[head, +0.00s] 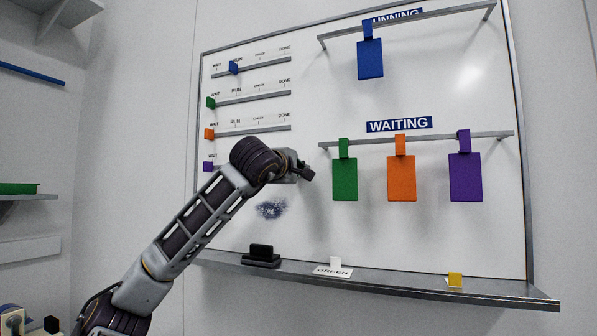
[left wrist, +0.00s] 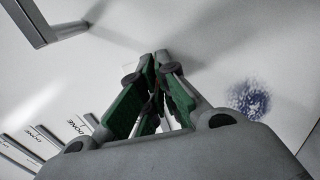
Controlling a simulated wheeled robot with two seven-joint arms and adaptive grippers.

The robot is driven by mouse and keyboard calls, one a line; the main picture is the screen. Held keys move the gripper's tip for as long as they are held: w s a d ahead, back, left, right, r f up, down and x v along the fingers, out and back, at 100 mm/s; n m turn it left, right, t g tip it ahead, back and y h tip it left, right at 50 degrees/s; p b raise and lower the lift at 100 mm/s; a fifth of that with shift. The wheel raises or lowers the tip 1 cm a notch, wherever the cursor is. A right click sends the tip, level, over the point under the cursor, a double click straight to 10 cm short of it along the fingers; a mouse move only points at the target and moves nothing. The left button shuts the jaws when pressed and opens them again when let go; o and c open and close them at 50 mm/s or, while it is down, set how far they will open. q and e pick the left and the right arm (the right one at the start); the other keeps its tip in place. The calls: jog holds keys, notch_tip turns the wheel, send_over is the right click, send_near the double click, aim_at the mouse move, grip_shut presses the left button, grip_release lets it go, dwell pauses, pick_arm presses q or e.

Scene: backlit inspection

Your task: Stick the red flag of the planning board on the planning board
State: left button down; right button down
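The planning board (head: 300,215) is a white board with a grey frame on the wall. My left gripper (head: 308,174) is in front of its middle, left of the green hanging tag. In the left wrist view the tips of my left gripper (left wrist: 157,60) are close together, with green pads on the fingers. The space between the pads is dark, and I cannot tell whether something is held there. I cannot make out a red flag in either view. My right gripper is not in view.
Green (head: 345,180), orange (head: 401,179) and purple (head: 465,178) tags hang under WAITING; a blue tag (head: 370,60) hangs above. A blue-black smudge (head: 270,210) marks the board.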

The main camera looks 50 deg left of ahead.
pick_arm(q)
jog(key=c, duration=1.6)
grip_release()
jog(key=shift+o, duration=0.2)
jog(key=v, duration=1.2)
